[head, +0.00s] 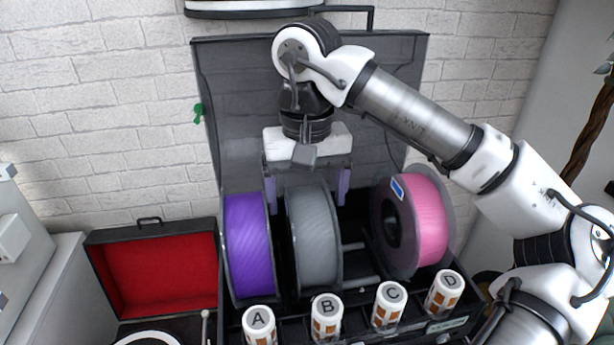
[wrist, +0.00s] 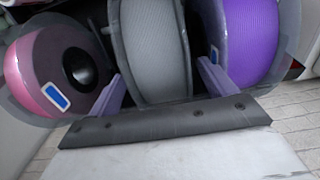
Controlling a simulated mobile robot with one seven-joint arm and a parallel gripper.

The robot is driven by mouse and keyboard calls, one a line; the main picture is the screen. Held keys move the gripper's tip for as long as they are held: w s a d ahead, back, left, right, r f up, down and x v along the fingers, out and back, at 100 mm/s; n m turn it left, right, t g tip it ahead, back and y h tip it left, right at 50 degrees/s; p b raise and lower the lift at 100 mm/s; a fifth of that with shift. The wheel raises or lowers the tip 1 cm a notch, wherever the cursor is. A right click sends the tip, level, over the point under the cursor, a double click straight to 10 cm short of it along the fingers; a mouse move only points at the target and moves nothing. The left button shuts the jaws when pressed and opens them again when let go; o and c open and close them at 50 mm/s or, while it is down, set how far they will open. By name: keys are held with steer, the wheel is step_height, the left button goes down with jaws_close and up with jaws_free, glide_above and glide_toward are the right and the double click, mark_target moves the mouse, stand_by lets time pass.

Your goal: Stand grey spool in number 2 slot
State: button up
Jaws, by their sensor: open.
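The grey spool (head: 315,240) stands upright in the black case (head: 212,90), second from the left, behind the white canister marked B (head: 326,316). In the wrist view the grey spool (wrist: 155,45) lies between the two fingers. My gripper (head: 306,190) is open over the top of the spool, one lilac finger on each side. The gripper also shows in the wrist view (wrist: 164,82); I cannot tell whether the fingers touch the spool. No slot numbers are readable, and the slot floor under the spool is hidden.
The purple spool (head: 247,245) stands close on the left. The pink spool (head: 425,220) stands tilted to the right, with a gap before it showing rods. Canisters A (head: 259,325), C (head: 388,306) and D (head: 444,293) line the front. A red-lined case (head: 160,270) lies open at left.

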step_height(320, 180, up, 14)
stand_by(0.5)
steer(key=shift+f, duration=0.1)
